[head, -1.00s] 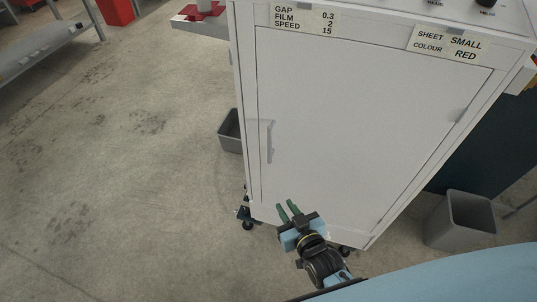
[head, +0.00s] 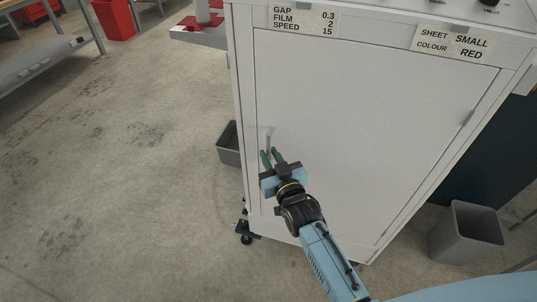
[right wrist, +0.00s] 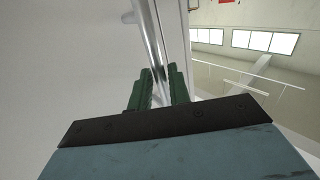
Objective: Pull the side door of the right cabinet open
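The side door (head: 365,130) of the white cabinet (head: 246,75) is shut, flush in its frame. Its upright metal bar handle (head: 269,134) is near the door's left edge, partly hidden by my gripper in the head view. My right gripper (head: 272,154) is at the handle's lower part, with green fingers pointing up along it. In the right wrist view the handle (right wrist: 152,38) runs down toward the gap between the fingers (right wrist: 160,85). The fingers are apart, one on each side of the bar's line; contact does not show. My left gripper is out of view.
A grey bin (head: 229,143) stands left of the cabinet, and another grey bin (head: 467,233) stands to its right. A caster (head: 245,238) shows under the cabinet's front left corner. The floor on the left is mostly clear.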

